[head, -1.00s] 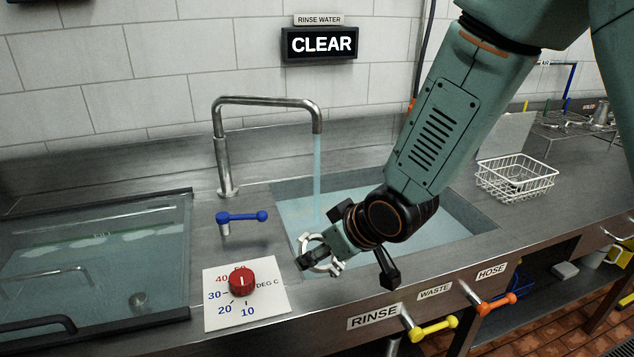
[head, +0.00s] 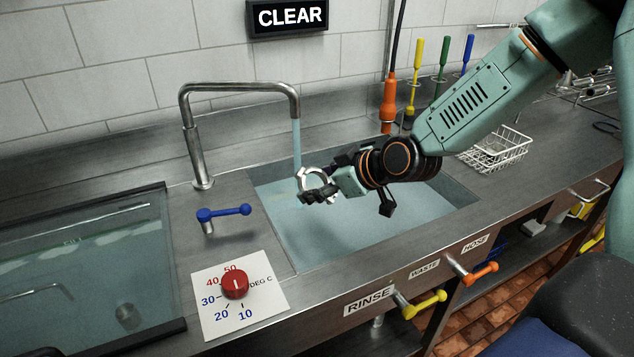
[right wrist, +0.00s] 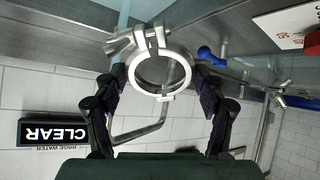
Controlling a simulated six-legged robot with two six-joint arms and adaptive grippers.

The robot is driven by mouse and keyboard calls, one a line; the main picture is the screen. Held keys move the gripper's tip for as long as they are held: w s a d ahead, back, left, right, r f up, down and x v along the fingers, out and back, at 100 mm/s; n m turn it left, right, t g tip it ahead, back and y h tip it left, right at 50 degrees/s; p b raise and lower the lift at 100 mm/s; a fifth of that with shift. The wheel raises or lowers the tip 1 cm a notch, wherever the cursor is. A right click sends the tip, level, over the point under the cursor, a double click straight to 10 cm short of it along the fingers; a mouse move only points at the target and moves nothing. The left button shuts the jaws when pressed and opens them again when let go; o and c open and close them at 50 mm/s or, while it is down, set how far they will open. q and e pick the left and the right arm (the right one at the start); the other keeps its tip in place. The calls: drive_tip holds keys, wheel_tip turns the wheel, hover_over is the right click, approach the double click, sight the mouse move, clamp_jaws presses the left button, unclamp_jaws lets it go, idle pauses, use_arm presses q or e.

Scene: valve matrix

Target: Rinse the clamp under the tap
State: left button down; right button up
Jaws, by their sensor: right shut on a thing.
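The clamp is a silver metal ring with a bolt lug; it shows in the head view (head: 303,182) and in the right wrist view (right wrist: 187,72). My right gripper (head: 322,188) is shut on it, one finger on each side, and holds it over the sink basin (head: 275,215). The tap (head: 240,88) is a bent steel pipe, and a pale blue water stream (head: 297,145) falls from its spout. The stream comes down at the clamp's upper left edge; I cannot tell whether it touches the clamp. My left gripper is not in view.
A blue lever (head: 224,213) and a red temperature knob (head: 235,285) are left of the sink. A sign reads CLEAR (head: 288,16). Yellow (head: 425,304) and orange (head: 478,273) handles stick out from the counter front. A white wire basket (head: 500,150) stands to the right.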

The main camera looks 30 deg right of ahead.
sight(318, 173)
drive_tip(key=shift+w+a+f+b, duration=0.1)
drive_tip(key=shift+w+f+b, duration=0.2)
drive_tip(key=shift+w+b, duration=0.3)
drive_tip(key=shift+w+a+f+b, duration=0.1)
drive_tip(key=shift+w+f+b, duration=0.15)
drive_tip(key=shift+w+b, duration=0.3)
drive_tip(key=shift+w+d, duration=0.2)
drive_tip(key=shift+w, duration=1.2)
drive_tip(key=w+f+p, duration=0.1)
drive_tip(key=w+p, duration=0.3)
drive_tip(key=w, duration=0.4)
drive_tip(key=shift+w+f, duration=0.2)
drive_tip(key=shift+f, duration=0.15)
drive_tip(key=shift+w+a+f, duration=0.1)
drive_tip(key=shift+w, duration=0.1)
drive_tip(key=shift+s, duration=0.15)
drive_tip(key=shift+d+p, duration=0.2)
drive_tip(key=shift+p, duration=0.1)
